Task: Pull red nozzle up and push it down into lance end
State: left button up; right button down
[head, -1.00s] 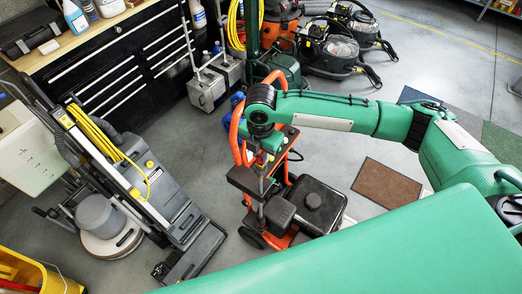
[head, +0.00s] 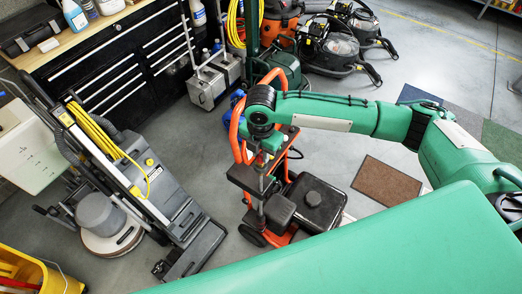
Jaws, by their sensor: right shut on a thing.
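My right gripper (head: 263,163) points down over the orange-framed machine (head: 241,135), at its dark upper shelf. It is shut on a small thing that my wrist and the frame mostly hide. A thin grey upright rod (head: 262,188) stands just below the gripper; I cannot tell whether it is the lance. The red nozzle cannot be told apart from the orange and red parts around it. My left gripper is not in view.
The machine's black engine block (head: 313,203) sits right of the gripper. A grey floor scrubber (head: 155,190) stands at left, a black drawer cabinet (head: 120,70) behind. A brown mat (head: 387,182) lies on the floor at right. Open floor lies between scrubber and machine.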

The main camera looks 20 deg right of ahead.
jog(key=c, duration=1.2)
grip_release()
jog(key=shift+o, duration=0.2)
jog(key=shift+r, duration=0.45)
notch_tip(320, 180, up, 13)
jog(key=b, duration=0.3)
jog(key=shift+b, duration=0.4)
jog(key=shift+f, duration=0.15)
